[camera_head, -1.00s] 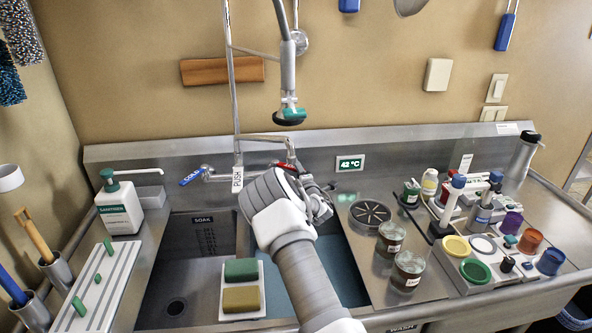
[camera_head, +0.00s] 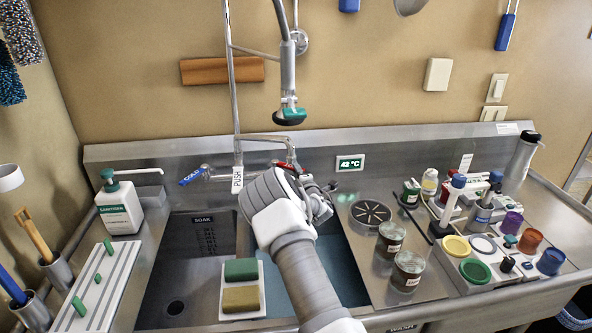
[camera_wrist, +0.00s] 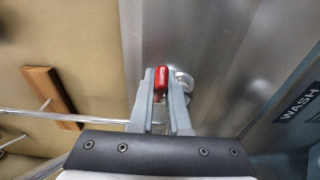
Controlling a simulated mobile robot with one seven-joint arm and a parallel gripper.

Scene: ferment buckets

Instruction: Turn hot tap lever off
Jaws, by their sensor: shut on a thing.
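The red hot tap lever (camera_wrist: 161,78) sits between the two grey fingers of my gripper (camera_wrist: 162,88) in the wrist view. The fingers are shut on it. In the head view, my gripper (camera_head: 322,199) is at the back of the sink, in front of the right end of the tap. A small red part of the lever (camera_head: 286,167) shows there above my wrist; the rest is hidden by my arm. The blue cold lever (camera_head: 191,177) is at the left end of the tap.
A swivel spout and spray hose hang above the tap. The temperature display (camera_head: 350,163) reads 42 °C. The soak basin (camera_head: 186,283) holds no visible water; bluish water shows in the wash basin (camera_head: 345,265). Jars and bottles stand on the right drainboard.

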